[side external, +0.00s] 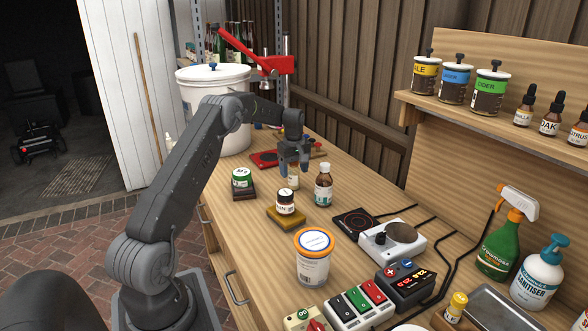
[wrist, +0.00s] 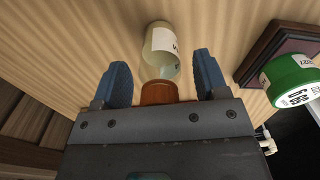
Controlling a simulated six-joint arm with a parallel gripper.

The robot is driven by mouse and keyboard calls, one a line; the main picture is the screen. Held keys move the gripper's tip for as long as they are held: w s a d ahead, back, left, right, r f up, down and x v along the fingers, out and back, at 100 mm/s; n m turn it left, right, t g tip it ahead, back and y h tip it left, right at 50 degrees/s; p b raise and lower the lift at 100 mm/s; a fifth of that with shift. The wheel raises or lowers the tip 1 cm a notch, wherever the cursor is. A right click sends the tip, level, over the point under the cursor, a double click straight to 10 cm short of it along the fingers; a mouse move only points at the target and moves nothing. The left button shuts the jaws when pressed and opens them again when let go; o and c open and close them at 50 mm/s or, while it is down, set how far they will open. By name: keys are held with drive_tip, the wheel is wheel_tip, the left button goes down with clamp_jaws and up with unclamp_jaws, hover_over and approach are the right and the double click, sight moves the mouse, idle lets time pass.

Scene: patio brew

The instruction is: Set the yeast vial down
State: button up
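The yeast vial (wrist: 162,45) has pale cream contents, a white label and an orange-brown cap. In the wrist view its cap lies between my two blue fingertips, with a gap on each side. In the side view the vial (side external: 293,179) stands on the wooden bench, its top hidden by my fingers. My gripper (side external: 293,167) is open above and around the vial's top; it also shows open in the wrist view (wrist: 163,80). I take this vial to be the yeast; its label cannot be read fully.
An amber bottle (side external: 323,187) stands close right. A dark jar (side external: 286,198) on a mustard block (side external: 285,219) is in front. A green tin (side external: 240,177) on a dark block is left. A red-based item (side external: 265,158) lies behind. Bare bench (side external: 249,222) shows left of the mustard block.

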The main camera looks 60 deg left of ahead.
drive_tip(key=shift+r, duration=0.1)
wheel_tip(320, 180, up, 12)
drive_tip(key=shift+f, duration=0.15)
drive_tip(key=s+d+r+m+t, duration=0.1)
drive_tip(key=s+d+r+m, duration=0.2)
drive_tip(key=d, duration=0.6)
drive_tip(key=s+d+r+m+t+y, duration=0.1)
drive_tip(key=s+d+r+m, duration=0.15)
drive_tip(key=d+r, duration=0.45)
drive_tip(key=s+d+r+m+t, duration=0.1)
drive_tip(key=s+d+r+m, duration=0.2)
drive_tip(key=d, duration=0.7)
drive_tip(key=s+d+f+m+t, duration=0.1)
drive_tip(key=s+d+f+m, duration=0.1)
drive_tip(key=s, duration=0.4)
drive_tip(key=s+d+f+m, duration=0.2)
drive_tip(key=s+d+m, duration=0.2)
drive_tip(key=d, duration=0.3)
drive_tip(key=s+d+f+m+t+h, duration=0.1)
drive_tip(key=s+d+f+m, duration=0.1)
drive_tip(key=s+d, duration=0.3)
drive_tip(key=s+m, duration=0.1)
drive_tip(key=s, duration=0.1)
drive_tip(key=shift+s+f+t, duration=0.25)
drive_tip(key=shift+s+t, duration=0.05)
drive_tip(key=shift+s, duration=0.05)
